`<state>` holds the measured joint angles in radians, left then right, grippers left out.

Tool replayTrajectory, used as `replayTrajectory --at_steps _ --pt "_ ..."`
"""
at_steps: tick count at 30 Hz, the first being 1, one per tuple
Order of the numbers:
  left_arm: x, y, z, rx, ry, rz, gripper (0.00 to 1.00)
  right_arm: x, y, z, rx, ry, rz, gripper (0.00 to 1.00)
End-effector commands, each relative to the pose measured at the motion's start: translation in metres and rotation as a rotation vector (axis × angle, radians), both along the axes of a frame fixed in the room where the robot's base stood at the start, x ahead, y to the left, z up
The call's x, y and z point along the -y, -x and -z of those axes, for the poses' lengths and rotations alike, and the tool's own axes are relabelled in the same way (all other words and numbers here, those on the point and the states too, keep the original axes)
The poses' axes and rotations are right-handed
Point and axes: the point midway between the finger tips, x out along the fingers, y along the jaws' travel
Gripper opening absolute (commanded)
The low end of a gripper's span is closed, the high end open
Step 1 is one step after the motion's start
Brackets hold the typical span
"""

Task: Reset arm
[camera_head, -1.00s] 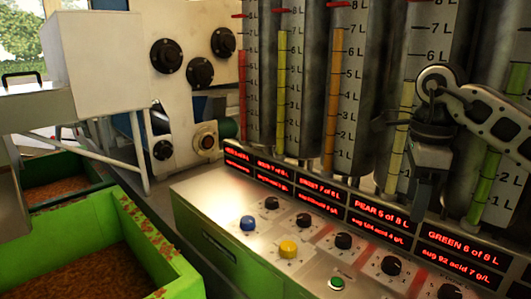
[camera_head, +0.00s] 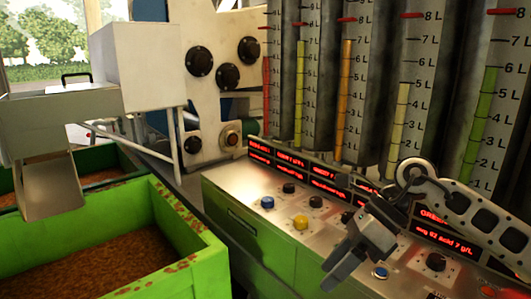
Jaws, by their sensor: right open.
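My right arm comes in from the right edge in front of the control panel (camera_head: 225,180). My right gripper (camera_head: 338,272) is open and empty, pointing down and to the left above the front of the panel. It hides part of the panel, including some knobs and part of the red-lettered displays (camera_head: 440,236). I cannot tell how far it is above the panel surface. My left gripper is not in view.
Tall gauge columns with coloured levels, such as the green one (camera_head: 481,125), stand behind the panel. A blue button (camera_head: 267,202) and a yellow button (camera_head: 301,222) lie left of the gripper. A green bin (camera_head: 205,262) with brown contents and a metal chute (camera_head: 50,188) are at left.

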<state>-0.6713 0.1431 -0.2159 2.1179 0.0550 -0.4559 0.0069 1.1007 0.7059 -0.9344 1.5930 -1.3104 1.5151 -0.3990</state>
Motion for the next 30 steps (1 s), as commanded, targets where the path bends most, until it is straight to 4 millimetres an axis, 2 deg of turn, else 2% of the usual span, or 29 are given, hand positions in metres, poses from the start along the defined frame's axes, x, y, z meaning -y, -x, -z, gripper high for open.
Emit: replayTrajectory --at_steps 1,3,4,6,9,11,14,17,18,20,21,23,24,27,30 --pt "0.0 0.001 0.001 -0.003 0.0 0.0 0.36 -0.031 0.016 0.01 -0.073 -0.137 0.008 0.58" --pt "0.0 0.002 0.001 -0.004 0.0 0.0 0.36 -0.072 0.035 0.008 -0.196 -0.362 0.063 0.58" --pt "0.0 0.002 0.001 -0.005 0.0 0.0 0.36 -0.086 0.042 0.005 -0.258 -0.459 0.1 0.58" --pt "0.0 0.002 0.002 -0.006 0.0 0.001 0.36 -0.111 0.052 -0.006 -0.414 -0.678 0.203 0.58" --pt "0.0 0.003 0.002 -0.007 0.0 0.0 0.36 -0.124 0.053 -0.019 -0.668 -0.96 0.404 0.58" --pt "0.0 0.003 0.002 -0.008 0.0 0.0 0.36 -0.12 0.046 -0.02 -0.834 -1.108 0.55 0.58" --pt "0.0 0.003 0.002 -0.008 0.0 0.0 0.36 -0.099 0.031 -0.004 -1.124 -1.317 0.832 0.58" --pt "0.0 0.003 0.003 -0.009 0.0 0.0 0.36 -0.066 0.024 0.039 -1.424 -1.469 1.162 0.58" --pt "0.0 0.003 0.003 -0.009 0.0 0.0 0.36 -0.052 0.025 0.062 -1.544 -1.513 1.304 0.58" --pt "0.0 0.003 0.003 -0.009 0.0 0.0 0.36 -0.031 0.036 0.102 -1.722 -1.556 1.528 0.58" --pt "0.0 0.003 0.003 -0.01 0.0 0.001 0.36 -0.019 0.046 0.127 -1.826 -1.57 1.664 0.58" --pt "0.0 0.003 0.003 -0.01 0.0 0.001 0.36 -0.004 0.065 0.161 -1.963 -1.57 1.852 0.58" --pt "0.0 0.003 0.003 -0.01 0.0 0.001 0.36 0.003 0.079 0.18 1.922 1.472 -1.854 0.58" --pt "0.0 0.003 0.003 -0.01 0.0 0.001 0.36 0.016 0.114 0.218 1.793 1.245 -1.8 0.58" --pt "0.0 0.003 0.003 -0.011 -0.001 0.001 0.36 0.022 0.14 0.239 1.711 1.11 -1.759 0.58"
